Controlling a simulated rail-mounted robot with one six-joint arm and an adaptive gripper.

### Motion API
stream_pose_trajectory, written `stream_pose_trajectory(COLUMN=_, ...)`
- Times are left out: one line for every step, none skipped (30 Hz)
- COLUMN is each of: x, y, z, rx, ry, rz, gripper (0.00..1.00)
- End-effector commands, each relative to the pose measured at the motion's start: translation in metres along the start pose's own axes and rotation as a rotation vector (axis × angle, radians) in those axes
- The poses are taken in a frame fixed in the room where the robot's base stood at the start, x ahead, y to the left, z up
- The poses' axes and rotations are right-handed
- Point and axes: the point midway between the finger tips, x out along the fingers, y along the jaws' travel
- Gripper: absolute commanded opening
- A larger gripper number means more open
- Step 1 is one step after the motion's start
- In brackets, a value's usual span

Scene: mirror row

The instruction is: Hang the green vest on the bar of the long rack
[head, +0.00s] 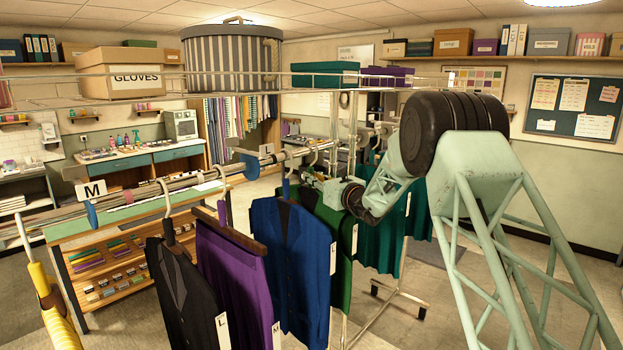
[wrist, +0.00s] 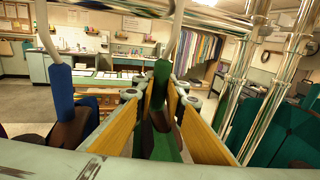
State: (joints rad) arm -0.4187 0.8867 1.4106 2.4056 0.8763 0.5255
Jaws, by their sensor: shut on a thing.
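The green vest (head: 343,255) hangs upright between a blue jacket and a teal top in the head view. My gripper (head: 325,185) is at the top of its hanger. In the wrist view my gripper (wrist: 160,95) is shut, its yellow pads on either side of the green hanger neck (wrist: 160,75). The pale hook rises above the jaws and leaves the picture at the top. The bar (head: 292,155) of the long rack runs from the left front to the middle of the head view. Whether the hook rests on the bar cannot be told.
A blue jacket (head: 300,250), purple garment (head: 235,275) and black jacket (head: 180,295) hang to the left. A teal top (head: 385,240) hangs close on the right. A shelf above carries a gloves box (head: 120,85) and striped bin.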

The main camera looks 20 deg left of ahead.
Motion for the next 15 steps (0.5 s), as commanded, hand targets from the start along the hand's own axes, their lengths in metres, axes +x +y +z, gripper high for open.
stream_pose_trajectory(x=0.0, y=-0.0001, z=-0.0033, rx=0.0, ry=-0.001, rz=0.0, gripper=0.0)
stream_pose_trajectory(x=0.0, y=-0.0001, z=-0.0045, rx=0.0, ry=-0.001, rz=0.0, gripper=0.0)
stream_pose_trajectory(x=0.0, y=-0.0001, z=-0.0058, rx=0.0, ry=-0.001, rz=0.0, gripper=0.0)
stream_pose_trajectory(x=0.0, y=-0.0001, z=-0.0068, rx=0.0, ry=-0.001, rz=0.0, gripper=0.0)
stream_pose_trajectory(x=0.0, y=-0.0001, z=-0.0075, rx=0.0, ry=-0.001, rz=0.0, gripper=0.0)
stream_pose_trajectory(x=0.0, y=-0.0001, z=-0.0085, rx=0.0, ry=-0.001, rz=0.0, gripper=0.0)
stream_pose_trajectory(x=0.0, y=-0.0001, z=-0.0091, rx=0.0, ry=-0.001, rz=0.0, gripper=0.0)
stream_pose_trajectory(x=0.0, y=-0.0001, z=-0.0096, rx=0.0, ry=-0.001, rz=0.0, gripper=0.0)
stream_pose_trajectory(x=0.0, y=-0.0001, z=-0.0102, rx=0.0, ry=-0.001, rz=0.0, gripper=0.0)
stream_pose_trajectory(x=0.0, y=-0.0001, z=-0.0106, rx=0.0, ry=-0.001, rz=0.0, gripper=0.0)
stream_pose_trajectory(x=0.0, y=-0.0001, z=-0.0109, rx=0.0, ry=-0.001, rz=0.0, gripper=0.0)
stream_pose_trajectory(x=0.0, y=-0.0001, z=-0.0111, rx=0.0, ry=-0.001, rz=0.0, gripper=0.0)
stream_pose_trajectory(x=0.0, y=-0.0001, z=-0.0113, rx=0.0, ry=-0.001, rz=0.0, gripper=0.0)
stream_pose_trajectory(x=0.0, y=-0.0001, z=-0.0113, rx=0.0, ry=-0.001, rz=0.0, gripper=0.0)
stream_pose_trajectory(x=0.0, y=-0.0001, z=-0.0113, rx=0.0, ry=-0.001, rz=0.0, gripper=0.0)
